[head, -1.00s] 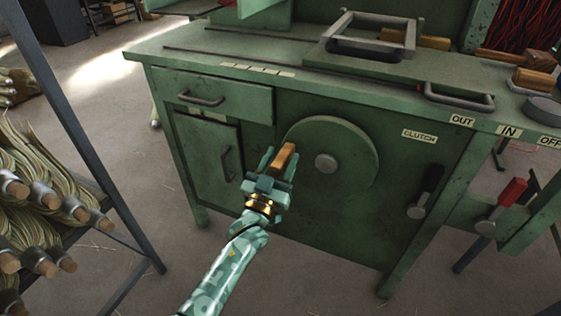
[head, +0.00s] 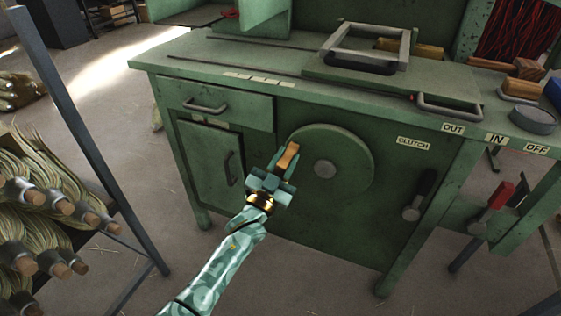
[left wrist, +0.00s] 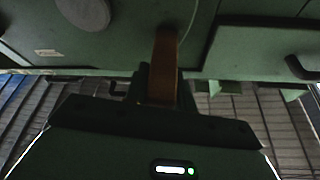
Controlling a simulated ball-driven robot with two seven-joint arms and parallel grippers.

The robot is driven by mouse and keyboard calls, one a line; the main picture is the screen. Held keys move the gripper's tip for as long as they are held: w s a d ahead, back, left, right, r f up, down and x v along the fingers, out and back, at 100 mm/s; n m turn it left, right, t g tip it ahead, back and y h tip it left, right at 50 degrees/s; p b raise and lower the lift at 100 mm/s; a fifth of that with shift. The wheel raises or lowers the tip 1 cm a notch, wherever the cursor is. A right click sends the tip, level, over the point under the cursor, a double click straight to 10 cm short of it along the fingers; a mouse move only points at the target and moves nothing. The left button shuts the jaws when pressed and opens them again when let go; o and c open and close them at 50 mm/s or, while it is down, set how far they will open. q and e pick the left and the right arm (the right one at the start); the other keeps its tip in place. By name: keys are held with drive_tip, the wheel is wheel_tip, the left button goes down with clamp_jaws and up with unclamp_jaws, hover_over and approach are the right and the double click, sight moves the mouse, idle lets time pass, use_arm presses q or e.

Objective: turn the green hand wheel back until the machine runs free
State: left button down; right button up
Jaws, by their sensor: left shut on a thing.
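My left gripper (head: 281,166) is shut on the handle, with a finger on either side. My right gripper is in neither view.
A black clutch lever (head: 419,195) and a red-handled lever (head: 494,203) are on the machine's right side. A drawer (head: 215,103) and a cupboard door (head: 207,165) are left of the wheel. A rack with bundled bristles (head: 45,190) stands at the left.

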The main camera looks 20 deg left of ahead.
use_arm(q)
drive_tip(key=shift+d+r+m+h+p, duration=0.3)
drive_tip(key=shift+r+m+h, duration=0.1)
drive_tip(key=shift+r+m, duration=0.25)
drive_tip(key=shift+d+r+m+g+h+p, duration=0.15)
drive_tip(key=shift+d+r+m+h+p, duration=0.15)
drive_tip(key=shift+m, duration=0.3)
drive_tip(key=shift+d+r+m+g+h+p, duration=0.2)
drive_tip(key=shift+m+h+p, duration=0.15)
drive_tip(key=shift+m, duration=0.2)
drive_tip(key=shift+d+r+m+h, duration=0.1)
drive_tip(key=shift+d+m+h, duration=0.15)
drive_tip(key=shift+m, duration=0.35)
drive_tip(key=shift+p, duration=0.3)
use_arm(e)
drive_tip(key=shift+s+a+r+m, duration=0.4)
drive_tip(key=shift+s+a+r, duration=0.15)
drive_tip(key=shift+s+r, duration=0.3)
use_arm(q)
drive_tip(key=shift+g, duration=0.25)
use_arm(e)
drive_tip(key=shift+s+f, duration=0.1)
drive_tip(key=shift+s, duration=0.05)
use_arm(q)
drive_tip(key=c, duration=1.2)
unclamp_jaws()
drive_tip(key=shift+o, duration=0.2)
drive_tip(key=shift+s, duration=0.1)
